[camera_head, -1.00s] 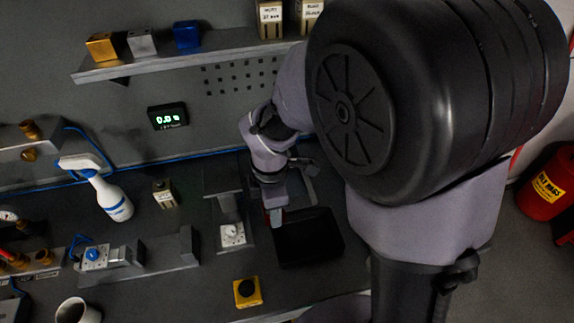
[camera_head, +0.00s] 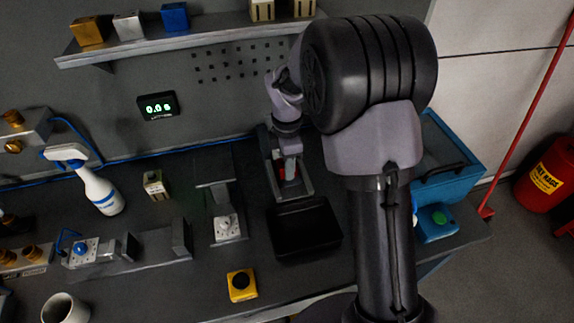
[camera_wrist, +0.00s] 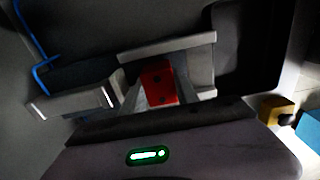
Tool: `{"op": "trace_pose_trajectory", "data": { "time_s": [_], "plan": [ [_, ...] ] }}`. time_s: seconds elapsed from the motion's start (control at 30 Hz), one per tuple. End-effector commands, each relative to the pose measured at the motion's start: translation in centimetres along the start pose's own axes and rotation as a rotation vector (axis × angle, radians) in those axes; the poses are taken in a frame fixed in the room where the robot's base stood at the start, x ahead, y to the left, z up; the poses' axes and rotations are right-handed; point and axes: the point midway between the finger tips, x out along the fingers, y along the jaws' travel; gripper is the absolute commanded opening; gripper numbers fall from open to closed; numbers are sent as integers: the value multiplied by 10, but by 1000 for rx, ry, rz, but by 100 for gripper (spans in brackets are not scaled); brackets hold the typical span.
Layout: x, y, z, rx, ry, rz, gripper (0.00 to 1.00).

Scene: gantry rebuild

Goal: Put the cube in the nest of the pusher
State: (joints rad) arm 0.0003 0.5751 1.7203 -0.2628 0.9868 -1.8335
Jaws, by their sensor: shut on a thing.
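The red cube (camera_wrist: 158,83) with dark dots shows in the wrist view between the fingers of my gripper (camera_wrist: 160,95). My gripper is shut on it. I cannot tell whether the cube touches anything below. A grey unit with a white knob (camera_head: 225,226) stands left of it. Another with a blue knob (camera_head: 82,250) is farther left. Which one is the pusher, and its nest, I cannot tell.
A black tray (camera_head: 304,229) lies in front of my gripper. A yellow button box (camera_head: 241,286) is near the front edge. A spray bottle (camera_head: 98,190) and a mug (camera_head: 64,309) stand left. A blue bin (camera_head: 452,180) is right. A shelf (camera_head: 185,44) holds several blocks.

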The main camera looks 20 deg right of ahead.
Motion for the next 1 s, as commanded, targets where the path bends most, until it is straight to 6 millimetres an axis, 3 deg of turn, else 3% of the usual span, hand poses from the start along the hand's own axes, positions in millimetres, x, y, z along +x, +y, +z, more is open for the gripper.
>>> {"op": "trace_pose_trajectory", "data": {
  "time_s": [0.07,0.1,0.2,0.47,0.57,0.8,1.0],
  "plan": [
    [3,0,0,0,0,0,0],
    [3,0,0,0,0,0,40],
    [3,0,0,0,0,0,58],
    [2,0,0,0,0,0,58],
    [-6,0,0,0,0,1,58],
    [-76,1,0,0,0,4,58],
    [-114,0,0,0,0,1,58]
  ]
}}
